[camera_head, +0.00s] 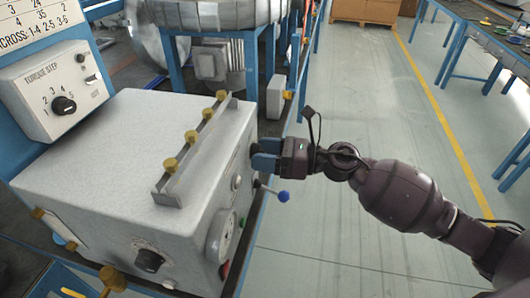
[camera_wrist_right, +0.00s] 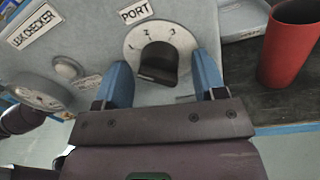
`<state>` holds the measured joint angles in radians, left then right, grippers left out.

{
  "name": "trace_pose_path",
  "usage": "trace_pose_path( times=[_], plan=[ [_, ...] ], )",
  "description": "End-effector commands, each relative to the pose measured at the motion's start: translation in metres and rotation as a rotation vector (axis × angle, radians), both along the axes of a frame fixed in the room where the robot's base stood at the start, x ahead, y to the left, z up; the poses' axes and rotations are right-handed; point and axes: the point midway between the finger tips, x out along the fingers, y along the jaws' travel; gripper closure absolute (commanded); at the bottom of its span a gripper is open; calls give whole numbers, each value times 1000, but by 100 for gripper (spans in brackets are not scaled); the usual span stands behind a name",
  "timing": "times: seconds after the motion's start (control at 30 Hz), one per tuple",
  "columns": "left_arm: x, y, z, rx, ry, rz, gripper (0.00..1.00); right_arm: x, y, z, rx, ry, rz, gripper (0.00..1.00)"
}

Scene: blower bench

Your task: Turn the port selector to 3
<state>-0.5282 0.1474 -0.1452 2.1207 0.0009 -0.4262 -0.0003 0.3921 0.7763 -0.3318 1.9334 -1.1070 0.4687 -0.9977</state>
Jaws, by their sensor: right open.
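The port selector is a black knob (camera_wrist_right: 158,62) on a pale round dial with numbers, under a "PORT" label (camera_wrist_right: 135,11) on the grey leak checker box (camera_head: 120,130). In the right wrist view the numbers 1, 2 and 3 run around the dial's upper edge. I cannot tell for sure which number the knob points at. My right gripper (camera_head: 264,153) is at the box's right side in the head view. Its blue fingers (camera_wrist_right: 164,82) are open, one on each side of the knob, and contact is unclear. In the head view the knob is mostly hidden. My left gripper is not in view.
A blue-tipped lever (camera_head: 283,196) sticks out of the box below my right gripper. A gauge (camera_wrist_right: 38,92) and a round button (camera_wrist_right: 67,67) sit left of the knob in the wrist view. A red cup (camera_wrist_right: 290,45) stands at the right. The aisle floor (camera_head: 355,90) is clear.

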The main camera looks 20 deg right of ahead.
Motion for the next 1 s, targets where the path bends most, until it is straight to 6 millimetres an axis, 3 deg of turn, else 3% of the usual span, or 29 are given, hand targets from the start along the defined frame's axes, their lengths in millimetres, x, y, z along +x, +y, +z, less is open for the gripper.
trace_pose_path(
  times=[0.2, 0.53, 1.0],
  plan=[
    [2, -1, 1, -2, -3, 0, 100, 0, 0, 0, 0, 0, 0, 36],
    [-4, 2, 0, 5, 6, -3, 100, 0, 0, 0, 0, 0, 0, 83],
    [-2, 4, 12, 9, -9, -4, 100, 0, 0, 4, 70, 100, -2, 84]
  ],
)
